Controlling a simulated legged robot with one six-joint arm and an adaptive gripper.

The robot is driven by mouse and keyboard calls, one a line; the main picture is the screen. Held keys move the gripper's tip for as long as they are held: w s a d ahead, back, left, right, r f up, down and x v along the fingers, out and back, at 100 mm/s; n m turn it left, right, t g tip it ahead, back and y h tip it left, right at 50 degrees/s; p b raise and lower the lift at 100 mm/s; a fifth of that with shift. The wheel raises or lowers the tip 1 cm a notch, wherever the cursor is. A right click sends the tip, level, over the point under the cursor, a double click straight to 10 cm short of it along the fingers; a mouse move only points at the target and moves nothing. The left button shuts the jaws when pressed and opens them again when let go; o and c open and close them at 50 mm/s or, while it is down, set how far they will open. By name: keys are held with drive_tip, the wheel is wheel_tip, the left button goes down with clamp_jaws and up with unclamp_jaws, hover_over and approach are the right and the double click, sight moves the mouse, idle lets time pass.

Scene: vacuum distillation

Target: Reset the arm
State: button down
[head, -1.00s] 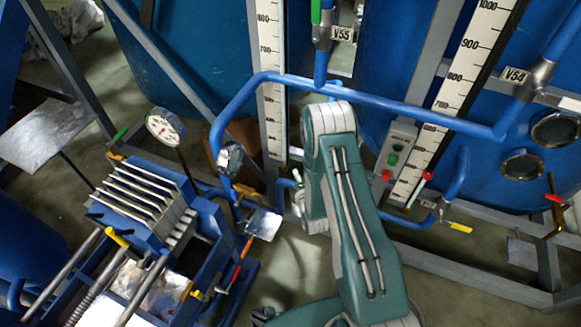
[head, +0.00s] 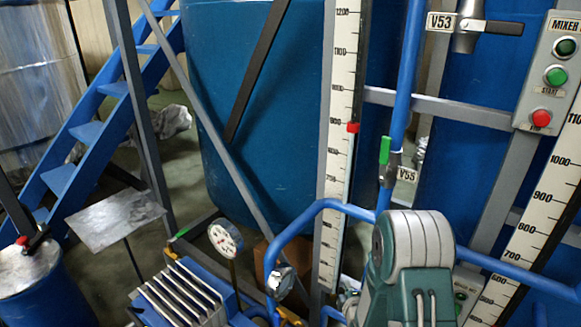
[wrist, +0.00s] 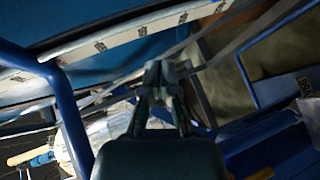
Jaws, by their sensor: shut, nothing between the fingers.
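My arm (head: 412,265) rises at the bottom right of the head view, with its grey joint cover and green link in front of the blue pipework. My gripper is not visible in the head view. In the wrist view my gripper (wrist: 160,72) is in the middle, its fingers together and nothing between them. A white scale strip (wrist: 120,38) and a blue pipe (wrist: 65,100) lie beyond it.
Blue pipe (head: 318,207) runs close to my arm. A pressure gauge (head: 225,238) stands above a ribbed filter press (head: 180,295). Blue stairs (head: 88,133), a grey plate (head: 115,218) and a mixer button box (head: 552,85) surround the tanks.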

drive_tip(key=s+r+m+g, duration=0.2)
drive_tip(key=s+r+m, duration=0.2)
drive_tip(key=r, duration=0.6)
drive_tip(key=s+r+m+g, duration=0.2)
drive_tip(key=s+r+m, duration=0.3)
drive_tip(key=r, duration=0.6)
drive_tip(key=s+a+r+m+g, duration=0.1)
drive_tip(key=s+r+m+g, duration=0.1)
drive_tip(key=s, duration=0.9)
drive_tip(key=s+r+m+g, duration=0.2)
drive_tip(key=s+r+m, duration=0.3)
drive_tip(key=s, duration=0.6)
drive_tip(key=shift+s+a+r+m+g, duration=0.3)
drive_tip(key=shift+s+a+r, duration=0.1)
drive_tip(key=shift+r, duration=0.3)
